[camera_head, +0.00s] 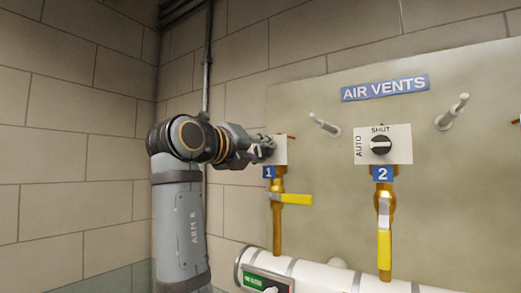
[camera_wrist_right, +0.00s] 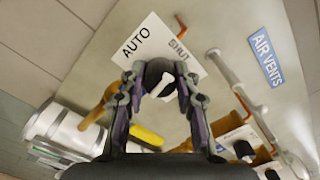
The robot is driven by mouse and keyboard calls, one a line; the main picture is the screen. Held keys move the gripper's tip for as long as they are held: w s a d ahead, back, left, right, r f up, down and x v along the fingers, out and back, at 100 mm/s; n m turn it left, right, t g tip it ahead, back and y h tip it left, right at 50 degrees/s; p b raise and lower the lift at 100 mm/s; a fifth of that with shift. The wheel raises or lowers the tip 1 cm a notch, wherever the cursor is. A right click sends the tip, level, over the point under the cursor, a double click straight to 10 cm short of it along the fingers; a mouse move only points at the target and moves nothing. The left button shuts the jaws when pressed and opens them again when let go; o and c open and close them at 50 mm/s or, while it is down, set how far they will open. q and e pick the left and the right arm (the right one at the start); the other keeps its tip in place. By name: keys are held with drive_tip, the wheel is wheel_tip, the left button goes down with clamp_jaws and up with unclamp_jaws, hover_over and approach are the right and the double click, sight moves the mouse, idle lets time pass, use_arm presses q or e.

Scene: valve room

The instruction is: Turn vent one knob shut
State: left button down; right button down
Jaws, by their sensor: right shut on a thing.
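The vent one knob (camera_wrist_right: 156,72) is a small dark knob on a white plate (camera_wrist_right: 152,42) marked AUTO and SHUT. In the wrist view a pale bar slants across it; I cannot tell for sure which mark it points to. The plate also shows in the head view (camera_head: 281,147), above the blue "1" tag (camera_head: 269,172), with the knob hidden behind my fingers. My right gripper (camera_head: 267,147) is shut on the knob, one finger each side, as the wrist view shows (camera_wrist_right: 160,80). My left gripper is out of view.
The vent two knob (camera_head: 381,145) points left, to AUTO. Vent one's yellow lever (camera_head: 291,199) lies across its brass pipe; vent two's (camera_head: 384,244) hangs along its pipe. Grey pegs (camera_head: 324,125) stick out of the panel. A white pipe (camera_head: 322,276) runs below.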

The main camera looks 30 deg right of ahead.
drive_tip(key=shift+f+m, duration=0.15)
drive_tip(key=shift+m, duration=0.85)
drive_tip(key=c, duration=1)
unclamp_jaws()
wheel_tip(320, 180, up, 10)
drive_tip(key=shift+r, duration=0.1)
